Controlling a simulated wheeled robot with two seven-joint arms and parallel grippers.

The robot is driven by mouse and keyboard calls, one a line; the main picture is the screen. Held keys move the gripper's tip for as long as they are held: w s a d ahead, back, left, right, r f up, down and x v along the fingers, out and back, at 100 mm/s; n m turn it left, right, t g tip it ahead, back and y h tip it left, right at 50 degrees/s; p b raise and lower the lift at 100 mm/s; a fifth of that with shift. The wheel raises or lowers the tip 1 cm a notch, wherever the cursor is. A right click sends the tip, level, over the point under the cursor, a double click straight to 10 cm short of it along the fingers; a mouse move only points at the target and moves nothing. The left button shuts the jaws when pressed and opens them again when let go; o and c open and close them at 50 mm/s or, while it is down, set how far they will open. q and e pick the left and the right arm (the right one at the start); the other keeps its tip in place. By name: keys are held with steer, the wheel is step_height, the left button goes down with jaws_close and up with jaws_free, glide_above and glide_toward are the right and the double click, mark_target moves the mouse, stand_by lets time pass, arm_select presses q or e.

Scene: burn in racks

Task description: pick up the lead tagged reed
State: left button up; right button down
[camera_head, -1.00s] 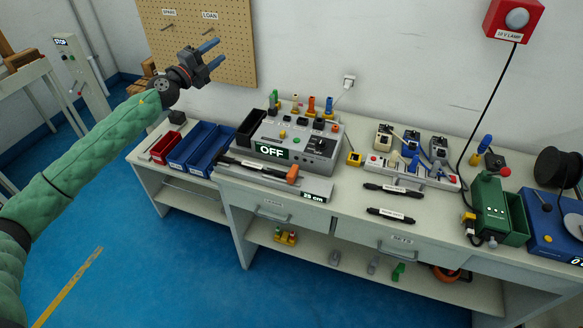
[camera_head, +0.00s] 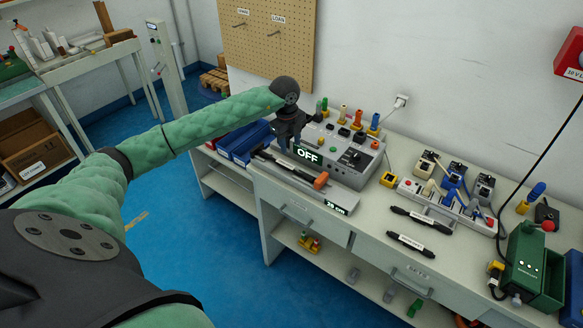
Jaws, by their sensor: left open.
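Several black leads with pale tags lie on the bench, and the tag words are too small to read, so I cannot tell which is reed. One lead (camera_head: 286,168) lies along the ledge in front of the grey unit marked OFF, beside an orange-ended piece (camera_head: 321,181). Another lead (camera_head: 421,219) lies on the bare bench top to the right, with a further lead (camera_head: 411,243) in front of it. My left gripper (camera_head: 290,146) is open and points down at the front left of the grey unit, just above the ledge lead. It hides part of the unit. My right gripper is out of view.
The grey unit (camera_head: 368,160) has several coloured plugs standing behind it. Blue bins (camera_head: 240,142) stand to its left. A power strip (camera_head: 445,207) and a green box (camera_head: 524,258) stand to the right. The bench front is clear around the two right leads.

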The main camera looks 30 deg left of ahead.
mark_target(285, 164)
arm_select(q)
steer(key=shift+s+a+n+g, duration=0.45)
steer(key=shift+s+n, duration=0.35)
steer(key=shift+n, duration=0.2)
steer(key=shift+d+f+n, duration=0.1)
steer(key=shift+d+n, duration=0.05)
steer(key=shift+n, duration=0.15)
steer(key=shift+f, duration=0.25)
steer(key=shift+f+p, duration=0.55)
steer(key=shift+f, duration=0.65)
step_height(285, 164, down, 3)
steer(key=p, duration=0.2)
steer(key=shift+f+p, duration=0.15)
steer(key=shift+p, duration=0.25)
steer(key=shift+f, duration=0.75)
jaws_close()
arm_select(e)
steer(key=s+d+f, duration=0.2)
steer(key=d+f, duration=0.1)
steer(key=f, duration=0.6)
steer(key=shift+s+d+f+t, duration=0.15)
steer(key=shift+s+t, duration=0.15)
